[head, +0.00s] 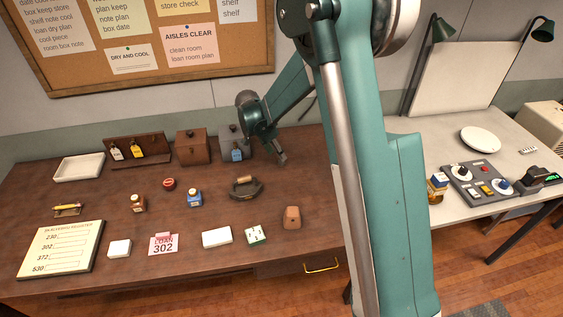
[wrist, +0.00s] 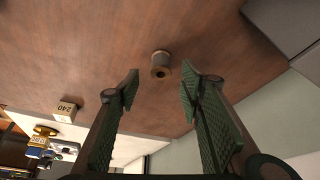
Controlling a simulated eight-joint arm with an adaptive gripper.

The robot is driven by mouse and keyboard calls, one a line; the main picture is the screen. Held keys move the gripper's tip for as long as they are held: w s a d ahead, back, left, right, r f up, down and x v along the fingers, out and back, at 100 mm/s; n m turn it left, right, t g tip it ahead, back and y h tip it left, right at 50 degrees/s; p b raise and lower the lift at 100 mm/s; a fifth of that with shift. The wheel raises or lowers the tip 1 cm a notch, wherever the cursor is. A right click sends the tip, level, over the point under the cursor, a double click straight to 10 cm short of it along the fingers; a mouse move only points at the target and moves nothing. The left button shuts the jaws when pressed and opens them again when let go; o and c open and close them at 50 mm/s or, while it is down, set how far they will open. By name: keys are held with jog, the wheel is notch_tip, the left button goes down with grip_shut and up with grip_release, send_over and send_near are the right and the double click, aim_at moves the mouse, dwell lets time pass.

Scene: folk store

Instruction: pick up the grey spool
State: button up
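The grey spool (wrist: 160,72) stands on the brown table, seen from above in the wrist view. Its rim looks brownish-grey with a dark hole in the middle. My gripper (wrist: 160,86) is open, its two green-padded fingers spread wide on either side of the spool's line. The spool shows just beyond the gap between the fingertips, and no finger appears to touch it. In the head view my gripper (head: 278,154) hangs over the back of the brown table. I cannot make out the spool in the head view; my arm covers part of the table there.
A grey box (head: 234,143) with a blue tag is left of my gripper. A dark iron-like object (head: 245,189) lies nearer the front. The tabletop around the spool looks clear.

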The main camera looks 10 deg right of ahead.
dwell(0.3)
jog(key=shift+x, duration=2.6)
jog(key=shift+w, duration=0.1)
jog(key=c, duration=0.8)
